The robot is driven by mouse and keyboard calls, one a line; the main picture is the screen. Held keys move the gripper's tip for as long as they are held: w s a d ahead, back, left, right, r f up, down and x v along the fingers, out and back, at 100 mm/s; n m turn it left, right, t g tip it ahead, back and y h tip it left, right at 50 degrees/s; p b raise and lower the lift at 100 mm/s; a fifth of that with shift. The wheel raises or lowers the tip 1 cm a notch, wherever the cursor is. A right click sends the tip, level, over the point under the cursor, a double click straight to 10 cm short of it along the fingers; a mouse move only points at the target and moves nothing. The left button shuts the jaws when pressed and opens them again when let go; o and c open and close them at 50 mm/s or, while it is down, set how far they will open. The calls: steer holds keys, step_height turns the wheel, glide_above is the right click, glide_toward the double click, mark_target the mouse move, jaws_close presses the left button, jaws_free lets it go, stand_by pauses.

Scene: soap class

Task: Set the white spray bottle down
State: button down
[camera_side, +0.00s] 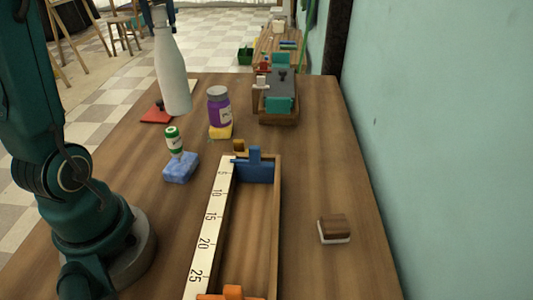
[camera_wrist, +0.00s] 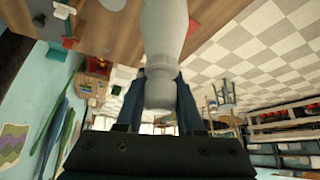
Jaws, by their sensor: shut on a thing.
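The white spray bottle (camera_side: 172,72) hangs upright with a slight tilt near the far left part of the table. It also shows in the wrist view (camera_wrist: 165,32), between the two fingers. My gripper (camera_side: 160,14) is shut on the bottle's narrow upper part, at the top edge of the side view. Its fingers (camera_wrist: 160,80) close on both sides of the bottle's neck in the wrist view. The bottle's base appears above the wooden table (camera_side: 330,180); its exact height is hard to tell.
A red piece (camera_side: 156,115) lies below and left of the bottle. A purple jar (camera_side: 219,107) stands right of it. A green-white bottle (camera_side: 174,142) is by a blue sponge (camera_side: 181,168). A ruler-marked tray (camera_side: 277,220) and brush (camera_side: 334,229) are nearer.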

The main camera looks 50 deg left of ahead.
steer(key=w+d+r+m+t+h, duration=0.1)
steer(key=w+d+m+h, duration=0.15)
steer(key=d+m, duration=0.65)
steer(key=w+d+m+t+h, duration=0.15)
steer(key=d+m+h, duration=0.25)
steer(key=d, duration=0.9)
steer(key=w+d+r+m+t+h, duration=0.1)
steer(key=w+d+m+h, duration=0.2)
steer(key=d+m, duration=0.6)
steer(key=s+d+m+g+h, duration=0.2)
steer(key=s+d, duration=0.2)
steer(key=d, duration=0.6)
steer(key=s+d+f, duration=0.4)
steer(key=d+f, duration=0.7)
steer(key=shift+f, duration=0.3)
steer(key=shift+s+d, duration=0.1)
